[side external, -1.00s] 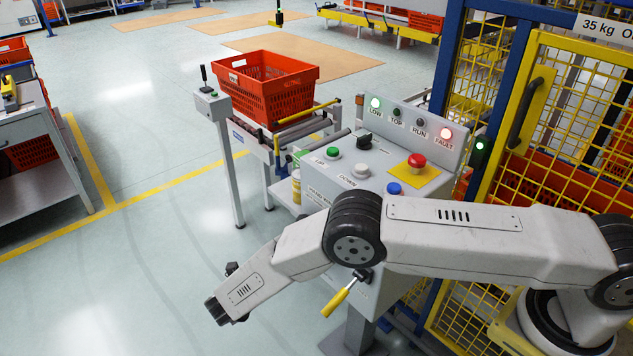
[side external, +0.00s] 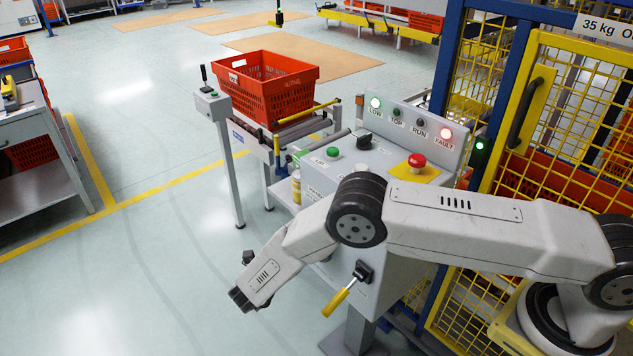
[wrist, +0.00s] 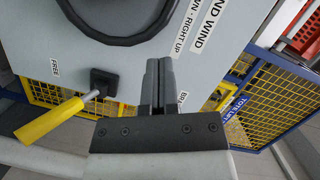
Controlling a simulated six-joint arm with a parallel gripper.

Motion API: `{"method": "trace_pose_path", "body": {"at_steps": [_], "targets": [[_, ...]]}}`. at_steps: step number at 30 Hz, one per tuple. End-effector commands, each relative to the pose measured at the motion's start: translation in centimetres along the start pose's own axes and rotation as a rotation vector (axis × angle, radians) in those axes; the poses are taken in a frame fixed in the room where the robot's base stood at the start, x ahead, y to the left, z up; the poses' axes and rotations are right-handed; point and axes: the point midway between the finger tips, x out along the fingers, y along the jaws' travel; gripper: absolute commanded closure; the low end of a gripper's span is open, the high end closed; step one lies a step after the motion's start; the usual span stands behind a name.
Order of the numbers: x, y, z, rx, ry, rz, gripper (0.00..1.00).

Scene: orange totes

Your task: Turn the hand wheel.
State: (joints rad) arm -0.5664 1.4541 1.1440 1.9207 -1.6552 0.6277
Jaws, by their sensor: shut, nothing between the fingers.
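The hand wheel (wrist: 118,41) is a dark ring on the grey panel at the top of the wrist view; only its lower rim shows, and the rest is cut off. It does not show in the side view. My gripper (wrist: 160,64) is shut and empty, its fingertips below and to the right of the rim, apart from it in the picture. In the side view my gripper (side external: 240,300) hangs left of the console. A lever with a yellow handle (wrist: 48,121) sits left of my fingers, between a FREE label and a partly hidden label.
The grey console (side external: 390,270) carries buttons, a red stop button (side external: 417,160) and lit LOW and FAULT lamps. The yellow lever (side external: 336,302) is below my arm. A yellow mesh fence (side external: 570,130) stands right. An orange tote (side external: 265,95) sits behind. Floor at left is open.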

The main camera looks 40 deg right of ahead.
Motion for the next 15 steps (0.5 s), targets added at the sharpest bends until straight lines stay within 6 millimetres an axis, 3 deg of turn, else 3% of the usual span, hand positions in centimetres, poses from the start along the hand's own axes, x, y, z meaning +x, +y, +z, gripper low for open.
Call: {"method": "trace_pose_path", "body": {"at_steps": [9, 15], "targets": [[4.5, 0.0, -0.1, 0.0, 0.003, 0.0, 1.0], [4.7, 0.1, 1.2, 0.001, 0.001, 0.0, 1.0]]}}
